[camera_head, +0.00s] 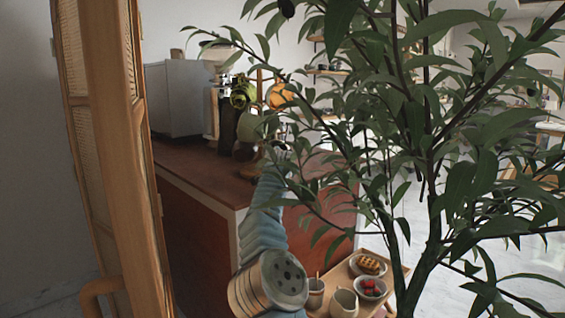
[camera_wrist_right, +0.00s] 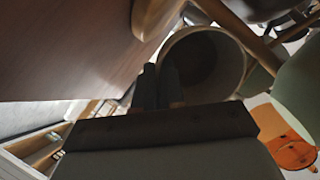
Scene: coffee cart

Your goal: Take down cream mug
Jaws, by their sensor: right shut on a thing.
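In the right wrist view the dark fingers of my right gripper (camera_wrist_right: 163,88) are shut on the wall of a pale mug, which I take for the cream mug (camera_wrist_right: 238,50). Its open mouth faces the camera. Wooden pegs of a mug stand (camera_wrist_right: 238,25) run close beside it; I cannot tell whether the mug still touches them. In the head view my right arm reaches over the counter to the mug stand, and leaves partly hide the gripper and the held mug. My left gripper is not in view.
A sage green mug (camera_wrist_right: 300,90) and an orange mug (camera_wrist_right: 290,150) are close to the right gripper. The brown counter (camera_head: 195,165) holds a grey machine (camera_head: 175,98). A leafy plant (camera_head: 430,170) blocks the right side. A wooden post (camera_head: 110,150) stands left. A tray (camera_head: 394,280) holds food and cups.

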